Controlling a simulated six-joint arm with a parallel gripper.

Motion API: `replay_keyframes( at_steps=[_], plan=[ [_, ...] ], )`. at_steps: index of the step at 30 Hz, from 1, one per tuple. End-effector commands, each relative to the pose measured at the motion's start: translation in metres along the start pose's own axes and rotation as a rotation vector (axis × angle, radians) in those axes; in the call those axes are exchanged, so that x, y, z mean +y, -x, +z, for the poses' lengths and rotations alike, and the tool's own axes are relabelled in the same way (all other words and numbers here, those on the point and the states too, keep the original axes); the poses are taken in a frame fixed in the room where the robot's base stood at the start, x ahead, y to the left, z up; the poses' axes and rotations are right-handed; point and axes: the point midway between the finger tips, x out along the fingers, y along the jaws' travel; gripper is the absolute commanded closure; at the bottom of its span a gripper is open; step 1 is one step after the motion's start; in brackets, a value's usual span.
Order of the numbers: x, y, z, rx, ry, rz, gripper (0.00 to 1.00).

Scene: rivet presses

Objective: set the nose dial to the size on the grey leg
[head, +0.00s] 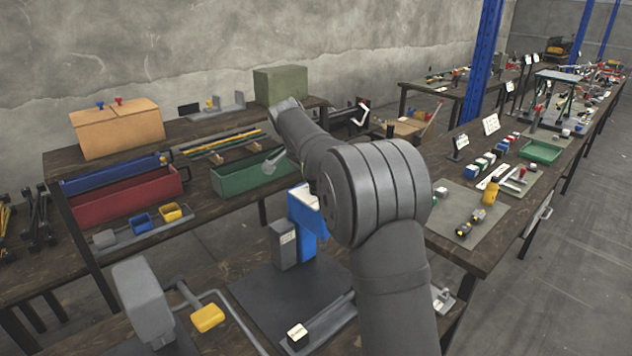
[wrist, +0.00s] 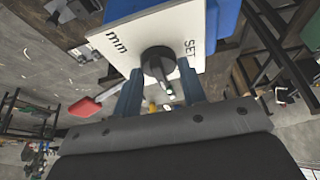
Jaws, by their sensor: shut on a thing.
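The blue press (head: 304,212) stands on the bench in the head view, partly hidden by my arm. Beside it is the grey leg (head: 283,250), with a small white label (head: 288,238) too small to read. In the wrist view, a white plate (wrist: 113,48) marked "mm" and "SET" sits on the blue press body (wrist: 225,15). The black nose dial (wrist: 157,58) is in front of this plate, its light-tipped pointer directed downward in the picture. My gripper (wrist: 161,74) is shut on the dial, one finger on each side.
A dark mat (head: 262,300) lies under the press. A grey machine with a yellow-handled lever (head: 207,318) stands at the front left. A small labelled block (head: 297,336) sits at the front. Red (head: 125,207) and green (head: 240,175) trays stand on the bench behind.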

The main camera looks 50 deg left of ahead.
Motion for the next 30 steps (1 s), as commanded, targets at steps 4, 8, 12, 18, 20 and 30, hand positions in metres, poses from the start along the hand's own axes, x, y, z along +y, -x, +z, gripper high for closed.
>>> replay_keyframes(
  at_steps=[4, 8, 12, 18, 20, 30],
  plan=[
    [-0.0017, -0.0003, 0.0002, 0.0, -0.127, 0.053, 0.85],
    [-0.0026, -0.0003, 0.0001, -0.001, -0.241, 0.1, 0.85],
    [-0.0035, -0.0004, -0.0002, -0.001, -0.364, 0.15, 0.85],
    [-0.0043, -0.0007, -0.0008, -0.001, -0.539, 0.223, 0.85],
    [-0.0045, -0.0009, -0.001, -0.001, -0.588, 0.243, 0.85],
    [-0.0055, -0.0007, -0.0018, -0.002, -0.818, 0.338, 0.85]
  ],
)
